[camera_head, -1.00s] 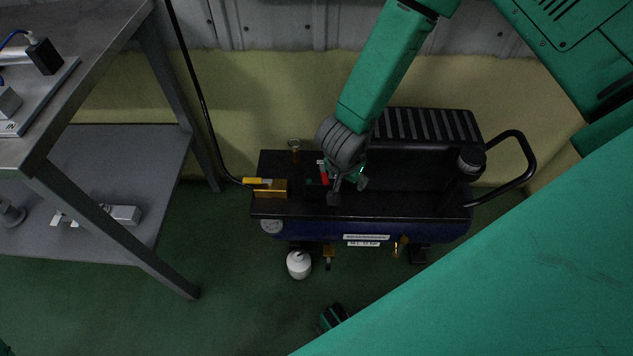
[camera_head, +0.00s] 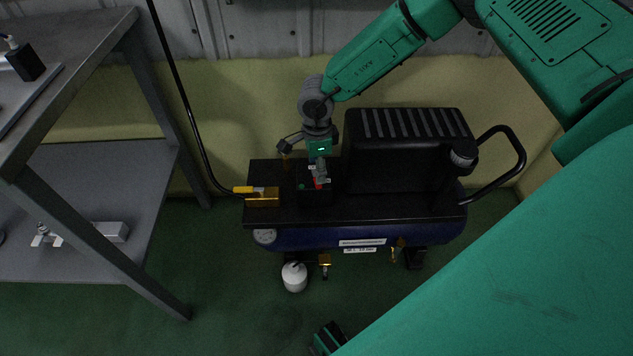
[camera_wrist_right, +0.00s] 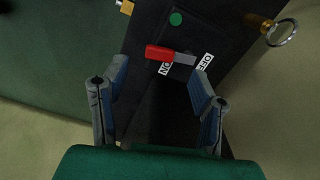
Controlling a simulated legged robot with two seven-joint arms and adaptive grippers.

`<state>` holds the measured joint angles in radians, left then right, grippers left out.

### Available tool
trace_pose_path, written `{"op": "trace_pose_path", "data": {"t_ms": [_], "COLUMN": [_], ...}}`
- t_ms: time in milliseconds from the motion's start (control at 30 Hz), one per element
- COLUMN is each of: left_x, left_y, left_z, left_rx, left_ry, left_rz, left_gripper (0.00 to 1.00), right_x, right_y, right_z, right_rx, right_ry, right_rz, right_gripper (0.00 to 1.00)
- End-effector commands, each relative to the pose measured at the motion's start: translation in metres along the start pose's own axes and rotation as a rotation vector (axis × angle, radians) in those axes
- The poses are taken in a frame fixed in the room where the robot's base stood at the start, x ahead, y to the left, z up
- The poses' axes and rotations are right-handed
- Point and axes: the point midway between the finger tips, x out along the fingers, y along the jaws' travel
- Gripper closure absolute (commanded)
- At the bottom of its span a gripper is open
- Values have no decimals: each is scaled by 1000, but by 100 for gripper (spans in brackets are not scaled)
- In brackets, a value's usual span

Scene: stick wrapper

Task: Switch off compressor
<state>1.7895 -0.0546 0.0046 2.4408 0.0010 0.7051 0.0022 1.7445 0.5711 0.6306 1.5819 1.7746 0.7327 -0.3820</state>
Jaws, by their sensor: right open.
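The compressor (camera_head: 385,237) stands on the floor, with a blue tank and a black top. Its switch has a red-handled lever (camera_head: 318,183), which also shows in the right wrist view (camera_wrist_right: 160,53). There the lever's red end points left, beside the ON label (camera_wrist_right: 165,69); the OFF label (camera_wrist_right: 205,62) is to the right. A green indicator (camera_wrist_right: 176,19) is above the lever. My right gripper (camera_head: 303,159) is open and empty above the switch. In the right wrist view its fingers (camera_wrist_right: 157,88) are apart on either side below the lever, with no contact visible.
A grey metal shelf table (camera_head: 80,160) stands at left. A black hose (camera_head: 180,90) runs down to the yellow valve (camera_head: 262,197) left of the switch. A black ribbed cover (camera_head: 410,150) stands right of the switch.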

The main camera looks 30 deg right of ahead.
Motion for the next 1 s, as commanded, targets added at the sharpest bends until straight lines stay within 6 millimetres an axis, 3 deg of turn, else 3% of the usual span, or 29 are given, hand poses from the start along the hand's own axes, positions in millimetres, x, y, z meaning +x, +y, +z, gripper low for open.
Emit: {"op": "trace_pose_path", "data": {"t_ms": [100,300,667,700,833,1000], "left_x": [10,16,17,17,17,16], "left_y": [0,0,0,0,0,0], "left_z": [1,1,1,1,1,1], "left_rx": [0,0,0,0,0,0], "left_ry": [0,0,0,0,0,0], "left_rz": [0,0,0,0,0,0], "left_gripper": [60,60,60,60,60,60], "right_x": [26,48,52,52,52,52], "right_y": [0,0,0,0,0,-1], "right_z": [0,0,0,0,0,0], "right_rx": [0,0,0,0,0,9], "right_ry": [1,0,1,1,0,0], "right_rz": [1,0,-2,-2,-1,-2], "right_gripper": [47,47,47,50,96,96]}}
